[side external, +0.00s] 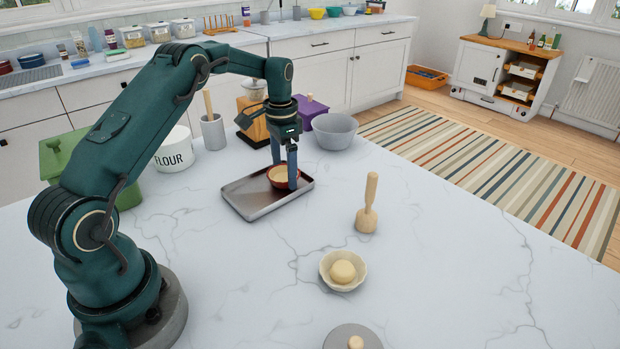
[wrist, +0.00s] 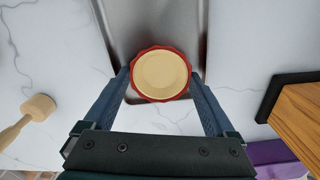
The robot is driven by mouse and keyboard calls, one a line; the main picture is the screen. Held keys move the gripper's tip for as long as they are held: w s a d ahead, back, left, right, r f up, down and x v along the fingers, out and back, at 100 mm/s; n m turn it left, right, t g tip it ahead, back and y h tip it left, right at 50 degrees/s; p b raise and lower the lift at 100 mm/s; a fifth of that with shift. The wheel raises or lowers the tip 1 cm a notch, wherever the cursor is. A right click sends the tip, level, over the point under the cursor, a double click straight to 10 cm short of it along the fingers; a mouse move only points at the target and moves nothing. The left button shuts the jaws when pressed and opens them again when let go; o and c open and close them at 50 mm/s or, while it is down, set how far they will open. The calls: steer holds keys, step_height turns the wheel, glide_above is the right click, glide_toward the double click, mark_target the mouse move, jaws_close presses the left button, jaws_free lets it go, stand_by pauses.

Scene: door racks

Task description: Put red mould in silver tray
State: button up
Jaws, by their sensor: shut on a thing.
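The red mould (side external: 283,177) is a small fluted dish with a pale filling; it also shows in the wrist view (wrist: 160,74). It is at the silver tray (side external: 244,205), over the tray's far right part; I cannot tell whether it touches the tray floor. The tray also shows in the wrist view (wrist: 121,28), under and beyond the mould. My gripper (side external: 284,168) points down and is shut on the red mould, with one finger on each side of its rim. The fingers also show in the wrist view (wrist: 160,82).
A grey bowl (side external: 334,131), a purple box (side external: 303,108), a wooden block (side external: 256,129) and a grey crock (side external: 213,132) stand behind the tray. A wooden masher (side external: 367,207) and a cream dish (side external: 343,270) holding a round pale piece are to the right.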

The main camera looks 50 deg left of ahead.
steer(key=o, duration=1.3)
steer(key=shift+f, duration=0.1)
steer(key=shift+c, duration=0.2)
